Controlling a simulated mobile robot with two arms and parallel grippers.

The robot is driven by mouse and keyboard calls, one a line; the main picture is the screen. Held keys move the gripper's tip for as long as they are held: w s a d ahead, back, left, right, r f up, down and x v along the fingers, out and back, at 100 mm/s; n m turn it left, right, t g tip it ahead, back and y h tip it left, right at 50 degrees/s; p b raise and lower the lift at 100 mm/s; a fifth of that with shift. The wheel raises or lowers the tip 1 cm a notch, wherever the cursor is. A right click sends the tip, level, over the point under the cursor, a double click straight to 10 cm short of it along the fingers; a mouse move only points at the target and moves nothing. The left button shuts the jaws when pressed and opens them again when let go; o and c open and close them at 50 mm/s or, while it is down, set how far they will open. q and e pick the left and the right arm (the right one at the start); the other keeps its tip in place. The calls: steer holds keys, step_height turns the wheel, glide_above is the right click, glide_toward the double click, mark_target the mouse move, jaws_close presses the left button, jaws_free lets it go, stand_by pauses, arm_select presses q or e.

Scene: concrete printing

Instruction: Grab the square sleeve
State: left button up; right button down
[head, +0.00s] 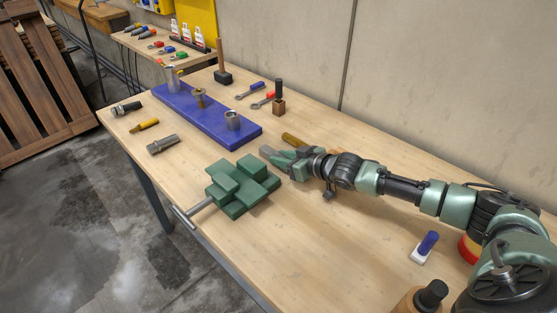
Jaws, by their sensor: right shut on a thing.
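My right gripper (273,156) reaches in from the right, low over the middle of the workbench. It is shut on a small grey piece (266,150) at its fingertips, which I take for the square sleeve; the fingers hide much of it and its shape is hard to tell. A blue board (211,120) lies to the upper left, bearing a grey metal cylinder (172,79), a brass-coloured fitting (199,98) and a short grey sleeve-like part (233,121). My left gripper is not in view.
A green vise (241,187) sits at the front edge, close to my right gripper. A yellow-brown piece (293,140) lies just behind the gripper. A wooden block with black handle (279,104), wrenches (250,91) and a mallet (222,74) stand or lie farther back.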

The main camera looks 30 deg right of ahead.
steer(key=shift+r, duration=0.15)
steer(key=shift+w+r, duration=0.1)
